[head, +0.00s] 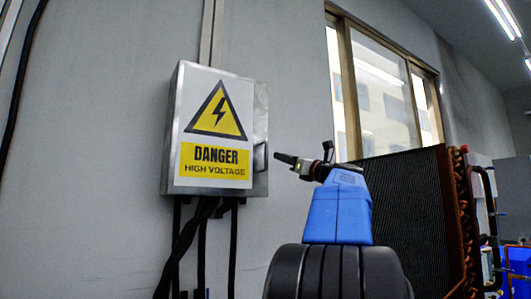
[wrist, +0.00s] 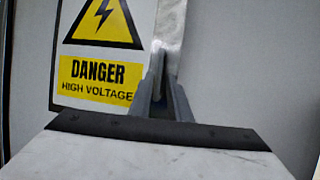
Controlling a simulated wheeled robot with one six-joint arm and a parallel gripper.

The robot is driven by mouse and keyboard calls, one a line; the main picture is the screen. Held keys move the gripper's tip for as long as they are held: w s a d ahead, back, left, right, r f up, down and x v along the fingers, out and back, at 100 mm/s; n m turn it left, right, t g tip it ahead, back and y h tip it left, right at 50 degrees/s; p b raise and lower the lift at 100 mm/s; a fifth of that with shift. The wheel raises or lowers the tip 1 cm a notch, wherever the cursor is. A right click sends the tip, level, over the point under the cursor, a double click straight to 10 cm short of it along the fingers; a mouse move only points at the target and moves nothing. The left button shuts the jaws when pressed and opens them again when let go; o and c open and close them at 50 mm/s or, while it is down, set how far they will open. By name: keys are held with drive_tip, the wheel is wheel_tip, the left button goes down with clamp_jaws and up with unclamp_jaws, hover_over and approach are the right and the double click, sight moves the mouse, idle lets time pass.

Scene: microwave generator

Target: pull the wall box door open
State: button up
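The wall box (head: 217,130) is a grey metal box with a white and yellow danger sign on its door (head: 185,120), fixed to the wall left of centre in the head view. The door looks shut. A small handle (head: 261,157) is on the right side of the door. My gripper (head: 279,158) points left at the handle, with its tip very close to it. In the wrist view the sign (wrist: 98,85) is at the left, and the grey fingers (wrist: 160,78) overlap the box's right edge strip. Whether they touch the handle is unclear.
A window (head: 380,95) is in the wall to the right. A dark finned radiator panel (head: 408,200) stands behind my arm at the right. Black cables (head: 202,250) hang below the box. The wall left of the box is mostly bare.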

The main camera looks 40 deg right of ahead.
wheel_tip(320, 180, up, 4)
hover_over(266, 168)
drive_tip(key=shift+w+d, duration=0.2)
drive_tip(key=shift+w, duration=0.05)
clamp_jaws()
